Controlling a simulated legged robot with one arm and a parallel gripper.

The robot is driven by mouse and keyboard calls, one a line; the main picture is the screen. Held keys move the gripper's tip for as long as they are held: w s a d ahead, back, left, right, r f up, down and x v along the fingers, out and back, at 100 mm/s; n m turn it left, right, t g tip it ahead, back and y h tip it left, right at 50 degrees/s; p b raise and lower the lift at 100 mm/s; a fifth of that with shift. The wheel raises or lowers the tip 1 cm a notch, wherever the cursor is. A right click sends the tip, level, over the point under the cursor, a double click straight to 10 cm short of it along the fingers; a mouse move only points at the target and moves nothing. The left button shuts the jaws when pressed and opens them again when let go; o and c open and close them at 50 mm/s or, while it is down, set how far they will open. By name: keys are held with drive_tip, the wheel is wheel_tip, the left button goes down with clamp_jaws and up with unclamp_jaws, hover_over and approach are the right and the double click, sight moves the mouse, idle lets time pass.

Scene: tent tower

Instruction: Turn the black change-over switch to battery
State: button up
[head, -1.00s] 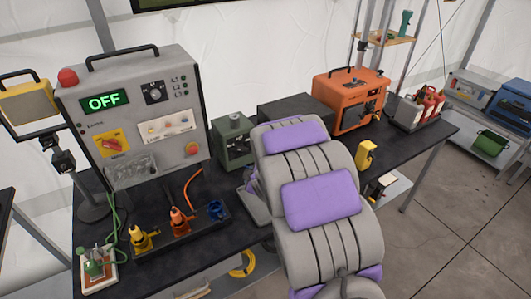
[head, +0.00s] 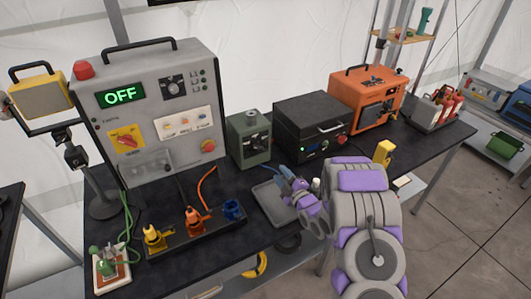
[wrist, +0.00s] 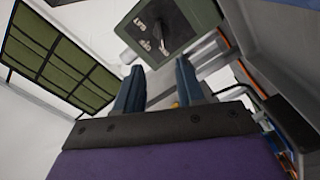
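A green box (head: 249,141) stands on the black table beside the grey cabinet. In the wrist view the green box (wrist: 195,42) is at the top, with a black lever switch (wrist: 172,22) and white marks too small to read on its face.
A grey tray (head: 268,203) lies below my gripper. A black case (head: 310,112) and an orange machine (head: 358,105) stand to the right of the green box. Yellow, orange and blue plugs (head: 194,221) sit in a black strip at the front. A yellow lamp (head: 40,97) stands at left.

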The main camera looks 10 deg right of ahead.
sight(257, 146)
drive_tip(key=b+x, duration=0.2)
drive_tip(key=x, duration=1.3)
drive_tip(key=shift+w+f, duration=0.15)
drive_tip(key=shift+w, duration=0.05)
drive_tip(key=shift+a, duration=0.15)
drive_tip(key=shift+c, duration=0.4)
clamp_jaws()
